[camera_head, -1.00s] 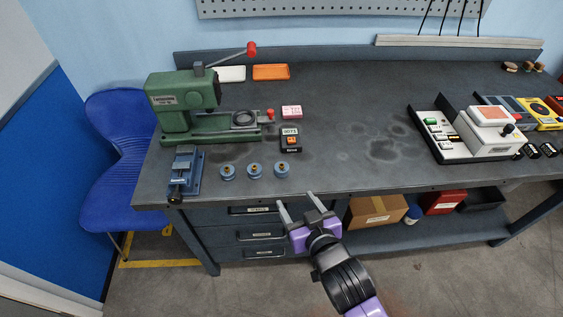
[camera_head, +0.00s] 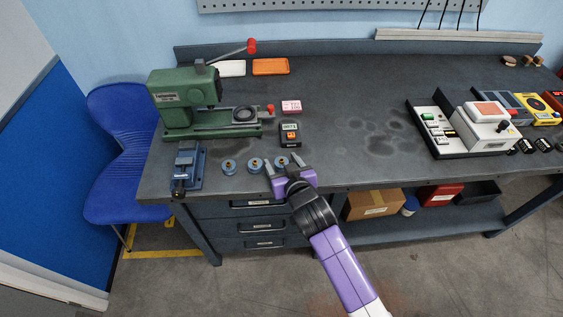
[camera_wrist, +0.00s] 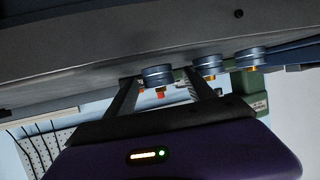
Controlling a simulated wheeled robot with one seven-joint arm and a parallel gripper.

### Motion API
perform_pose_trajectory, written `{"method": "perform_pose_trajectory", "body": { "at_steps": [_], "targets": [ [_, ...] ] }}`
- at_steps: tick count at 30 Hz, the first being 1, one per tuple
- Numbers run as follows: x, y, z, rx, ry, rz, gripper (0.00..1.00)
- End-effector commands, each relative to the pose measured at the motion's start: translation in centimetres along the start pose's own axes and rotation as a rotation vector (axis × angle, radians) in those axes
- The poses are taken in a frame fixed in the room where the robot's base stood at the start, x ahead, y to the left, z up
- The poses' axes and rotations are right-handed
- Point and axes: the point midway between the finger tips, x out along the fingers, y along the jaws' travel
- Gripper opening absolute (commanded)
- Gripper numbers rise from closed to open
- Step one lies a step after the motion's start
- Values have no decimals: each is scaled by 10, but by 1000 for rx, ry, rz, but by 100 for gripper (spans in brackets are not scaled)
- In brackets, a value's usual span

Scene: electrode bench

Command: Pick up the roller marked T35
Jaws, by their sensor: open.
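Three small blue round rollers with brassy centres stand in a row near the front edge of the bench: the left one (camera_head: 229,166), the middle one (camera_head: 255,165) and the right one (camera_head: 281,162). No T35 mark is readable on any of them. My gripper (camera_head: 283,160) is open and empty at the bench front, its two fingers to either side of the right roller. In the wrist view, which looks upside down, the nearest roller (camera_wrist: 158,76) shows between the finger ends. The other two rollers (camera_wrist: 208,67) (camera_wrist: 250,57) are beyond, to the right. Contact cannot be told.
A blue vise (camera_head: 187,168) stands left of the rollers, with a green press (camera_head: 185,105) behind. A small black box with an orange button (camera_head: 290,138) is just behind the right roller. White equipment (camera_head: 480,130) and dark labelled pieces are at right. The bench middle is clear.

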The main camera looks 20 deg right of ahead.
Motion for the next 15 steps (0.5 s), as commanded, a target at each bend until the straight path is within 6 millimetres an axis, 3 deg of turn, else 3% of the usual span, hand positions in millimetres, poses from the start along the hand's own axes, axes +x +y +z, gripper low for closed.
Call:
{"method": "perform_pose_trajectory", "body": {
  "at_steps": [9, 15],
  "targets": [
    [6, 0, 0, 0, 0, 0, 63],
    [6, 0, 0, 0, 0, 0, 26]
  ]
}}
